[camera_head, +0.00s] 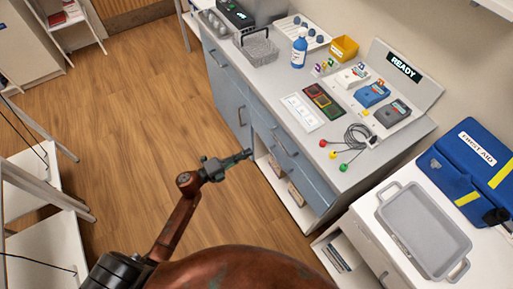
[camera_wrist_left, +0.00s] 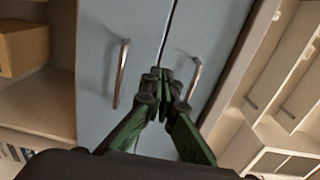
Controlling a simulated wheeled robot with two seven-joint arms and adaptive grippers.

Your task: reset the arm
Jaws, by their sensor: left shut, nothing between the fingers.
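My left arm (camera_head: 172,225) comes in from the lower left, reddish-brown and worn. My left gripper (camera_head: 246,155) is in front of the blue-grey cabinet (camera_head: 228,88), below the counter top and over the wood floor. In the left wrist view the green fingers of the left gripper (camera_wrist_left: 158,78) meet at their tips, shut with nothing between them. Behind them are two cabinet doors with a metal handle (camera_wrist_left: 121,74) on the left and another handle (camera_wrist_left: 194,78) on the right. I cannot tell whether the fingertips touch the doors. My right gripper is not in view.
The counter (camera_head: 262,84) holds a blue bottle (camera_head: 299,48), a wire basket (camera_head: 259,50), a yellow bin (camera_head: 344,48) and coloured leads (camera_head: 345,150). A grey tray (camera_head: 419,228) and a blue first aid bag (camera_head: 462,160) are at the right. Open floor (camera_head: 135,120) lies left of the cabinet; white shelves (camera_head: 45,205) stand at far left.

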